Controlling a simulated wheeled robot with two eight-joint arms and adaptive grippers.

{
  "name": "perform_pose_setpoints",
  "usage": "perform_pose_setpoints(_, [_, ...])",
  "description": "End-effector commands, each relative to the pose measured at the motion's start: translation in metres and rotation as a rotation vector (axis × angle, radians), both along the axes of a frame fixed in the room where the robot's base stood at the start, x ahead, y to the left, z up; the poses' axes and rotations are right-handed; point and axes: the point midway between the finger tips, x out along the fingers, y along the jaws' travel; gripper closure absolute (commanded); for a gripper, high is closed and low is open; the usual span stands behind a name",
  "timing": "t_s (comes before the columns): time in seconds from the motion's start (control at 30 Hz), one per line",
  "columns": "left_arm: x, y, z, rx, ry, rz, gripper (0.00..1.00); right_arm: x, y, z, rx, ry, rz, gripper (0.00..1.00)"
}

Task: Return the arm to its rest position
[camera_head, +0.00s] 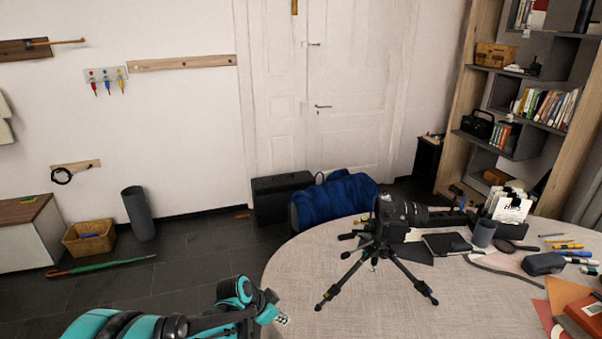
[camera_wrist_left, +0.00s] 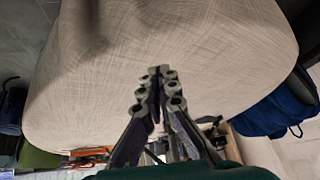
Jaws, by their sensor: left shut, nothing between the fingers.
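My left arm comes in from the lower left in the head view, and its gripper (camera_head: 281,319) is at the left edge of the round table (camera_head: 300,280). In the left wrist view the left gripper (camera_wrist_left: 160,72) is shut, with its fingertips together and nothing between them. The pale cloth-like table top (camera_wrist_left: 220,45) fills much of that view. A black camera on a tripod (camera_head: 385,225) stands upright on the table, to the right of my left gripper and apart from it. My right gripper is not in view.
A basket (camera_head: 89,238) and a green umbrella (camera_head: 100,265) are at left. The table's front left is clear.

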Motion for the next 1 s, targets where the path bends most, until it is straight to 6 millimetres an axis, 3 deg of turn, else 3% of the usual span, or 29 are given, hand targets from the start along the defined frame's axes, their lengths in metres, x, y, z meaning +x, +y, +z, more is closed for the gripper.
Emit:
perform_pose_setpoints(0.2, [-0.049,0.032,0.066,0.010,0.020,0.239,1.00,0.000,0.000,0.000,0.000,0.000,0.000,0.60])
perform_pose_setpoints(0.5, [-0.134,0.076,0.121,-0.009,0.010,0.588,1.00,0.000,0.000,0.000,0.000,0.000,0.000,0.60])
perform_pose_setpoints(0.8, [-0.207,0.110,0.130,-0.061,-0.033,0.868,1.00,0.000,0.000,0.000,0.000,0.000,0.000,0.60])
perform_pose_setpoints(1.0, [-0.224,0.118,0.128,-0.081,-0.048,0.941,1.00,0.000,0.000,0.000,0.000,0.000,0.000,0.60])
